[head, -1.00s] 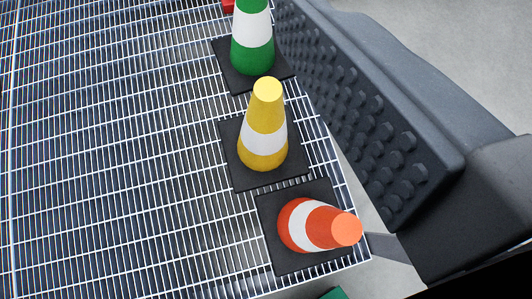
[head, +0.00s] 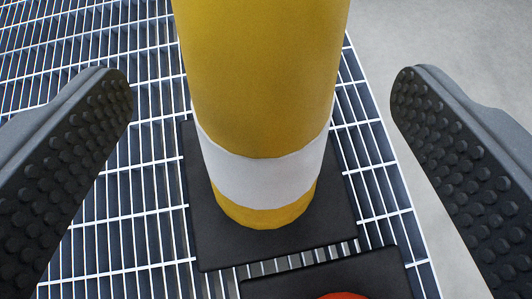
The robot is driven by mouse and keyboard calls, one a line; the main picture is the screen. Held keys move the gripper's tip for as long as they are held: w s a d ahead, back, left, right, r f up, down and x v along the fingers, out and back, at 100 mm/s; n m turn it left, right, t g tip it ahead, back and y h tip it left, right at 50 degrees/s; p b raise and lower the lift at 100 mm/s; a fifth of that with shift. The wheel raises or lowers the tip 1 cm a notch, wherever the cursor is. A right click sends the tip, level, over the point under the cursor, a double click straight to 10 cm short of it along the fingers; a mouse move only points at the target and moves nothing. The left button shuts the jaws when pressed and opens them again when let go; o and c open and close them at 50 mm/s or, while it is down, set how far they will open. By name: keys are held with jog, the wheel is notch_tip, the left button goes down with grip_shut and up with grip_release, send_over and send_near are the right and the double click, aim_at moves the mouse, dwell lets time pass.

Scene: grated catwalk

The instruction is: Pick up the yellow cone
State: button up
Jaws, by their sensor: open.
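The yellow cone (head: 262,90) stands upright in the middle of the head view, large and close. It has a white band (head: 262,178) low down and a square black base (head: 225,240) lying on the grating. Its top is cut off by the upper edge of the picture. My gripper (head: 262,85) is open, with one black studded finger on each side of the cone. Both fingers are apart from it, with a clear gap on the left and on the right.
The orange cone (head: 345,296) shows only a sliver at the bottom edge, on its black base (head: 375,275) close in front of the yellow cone's base. The metal grating (head: 120,225) extends to the left. Its edge runs down the right, with grey floor (head: 385,30) beyond.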

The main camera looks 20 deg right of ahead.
jog(key=b+x, duration=0.2)
jog(key=x, duration=0.2)
jog(key=shift+w+d+f, duration=0.1)
jog(key=shift+w+f, duration=0.15)
jog(key=shift+f, duration=0.15)
jog(key=shift+c, duration=0.3)
grip_shut()
jog(key=shift+r, duration=0.1)
